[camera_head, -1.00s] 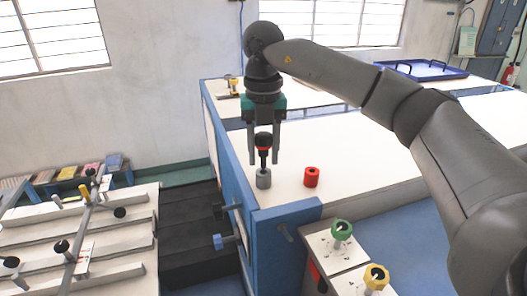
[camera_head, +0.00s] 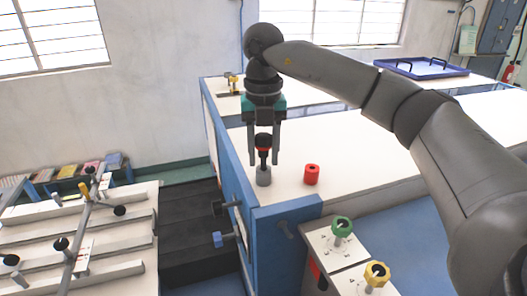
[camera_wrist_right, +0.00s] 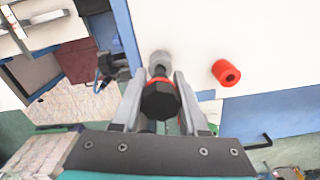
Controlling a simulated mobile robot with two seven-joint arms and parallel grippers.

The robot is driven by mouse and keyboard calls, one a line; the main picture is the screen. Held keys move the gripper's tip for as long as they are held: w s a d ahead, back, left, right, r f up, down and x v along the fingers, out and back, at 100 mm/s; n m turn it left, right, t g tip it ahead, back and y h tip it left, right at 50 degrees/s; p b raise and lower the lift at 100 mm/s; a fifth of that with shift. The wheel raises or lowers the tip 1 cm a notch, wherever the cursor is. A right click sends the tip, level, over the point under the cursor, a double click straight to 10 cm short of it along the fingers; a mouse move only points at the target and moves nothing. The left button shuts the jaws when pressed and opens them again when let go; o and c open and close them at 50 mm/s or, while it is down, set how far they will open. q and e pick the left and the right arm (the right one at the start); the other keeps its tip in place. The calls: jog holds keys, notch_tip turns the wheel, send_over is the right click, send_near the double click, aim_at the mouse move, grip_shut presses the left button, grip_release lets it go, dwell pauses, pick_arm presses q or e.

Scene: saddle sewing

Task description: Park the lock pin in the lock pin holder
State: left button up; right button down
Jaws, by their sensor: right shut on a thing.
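The lock pin (camera_head: 263,141), with a black knob, a red collar and a dark shaft, is upright between the fingers of my right gripper (camera_head: 264,160). The gripper is shut on it and points down. In the right wrist view the black knob (camera_wrist_right: 160,100) sits between the two fingers. The pin's lower end meets the top of a grey cylinder (camera_head: 263,178) on the white tabletop; how deep it sits is hidden. A red hollow cylinder (camera_head: 312,175) stands just to the right, apart from the gripper. Which cylinder is the lock pin holder is not marked. My left gripper is out of view.
The white table (camera_head: 360,160) has a blue frame edge at its left and front. Green (camera_head: 341,227) and yellow (camera_head: 377,274) knobs stand at the front right. A rack with rails and black knobs (camera_head: 80,235) is at the left. The tabletop right of the red cylinder is clear.

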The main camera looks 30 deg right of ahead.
aim_at(263, 136)
jog(key=shift+f+b, duration=0.4)
jog(key=shift+f, duration=0.3)
jog(key=shift+c, duration=1.8)
grip_release()
jog(key=shift+a+f, duration=0.1)
jog(key=shift+f, duration=0.05)
jog(key=shift+s, duration=0.1)
notch_tip(263, 136, up, 6)
jog(key=shift+r, duration=0.25)
notch_tip(263, 136, up, 9)
jog(key=p, duration=0.2)
jog(key=shift+w+r, duration=0.2)
jog(key=shift+a, duration=0.15)
